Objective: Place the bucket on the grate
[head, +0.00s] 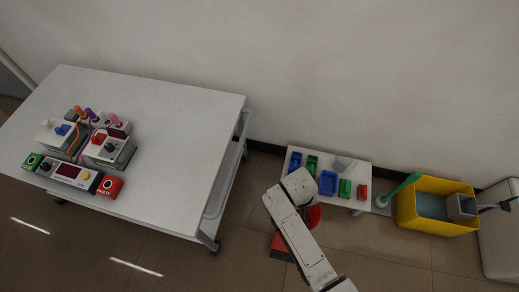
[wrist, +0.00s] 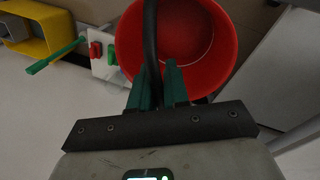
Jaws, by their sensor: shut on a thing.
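A red bucket (wrist: 190,35) fills the upper middle of the wrist view, its round mouth facing the camera. My gripper (wrist: 158,85) has two green fingers, shut on the bucket's black handle (wrist: 150,35), which runs between them. In the head view my arm covers most of the bucket (head: 315,216); only a red edge shows beside the arm, and the fingers are hidden. I cannot clearly make out a grate; a grey insert (head: 462,206) sits at the right of a yellow tub (head: 436,228).
A low white table (head: 330,156) with small blue, green and red bins stands by the wall. A green-handled brush (head: 400,188) is beside the tub. A flat red thing (head: 280,246) lies near my arm. A white cart (head: 175,120) with devices is at left. Floor at lower right is clear.

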